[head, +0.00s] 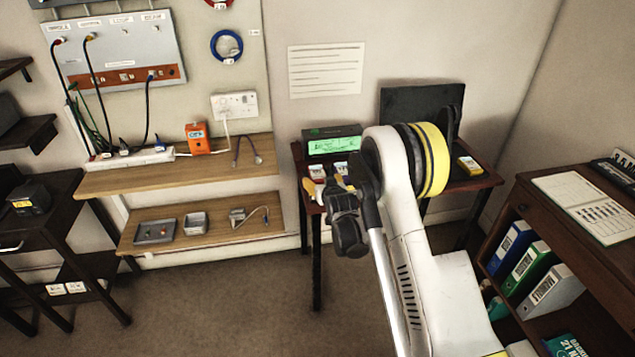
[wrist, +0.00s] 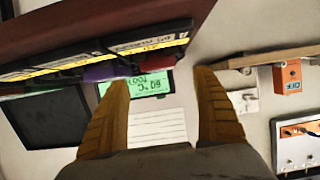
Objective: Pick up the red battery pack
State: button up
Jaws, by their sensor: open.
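I cannot pick out the red battery pack for certain.
A dark monitor (head: 408,100) stands behind my arm on the table. A yellow-topped item (head: 470,165) lies at the table's right. Wooden shelves (head: 180,178) with an orange box (head: 197,138) are to the left. A binder shelf (head: 590,220) stands at right. The floor between is open.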

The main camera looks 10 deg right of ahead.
aim_at(318, 175)
jog(key=x, duration=0.3)
jog(key=shift+w+f+b, duration=0.1)
jog(key=shift+w+b, duration=0.05)
jog(key=shift+b, duration=0.2)
jog(key=b+x, duration=0.2)
jog(key=x, duration=0.2)
jog(key=shift+w+f, duration=0.2)
jog(key=shift+w, duration=0.35)
jog(key=c, duration=1.3)
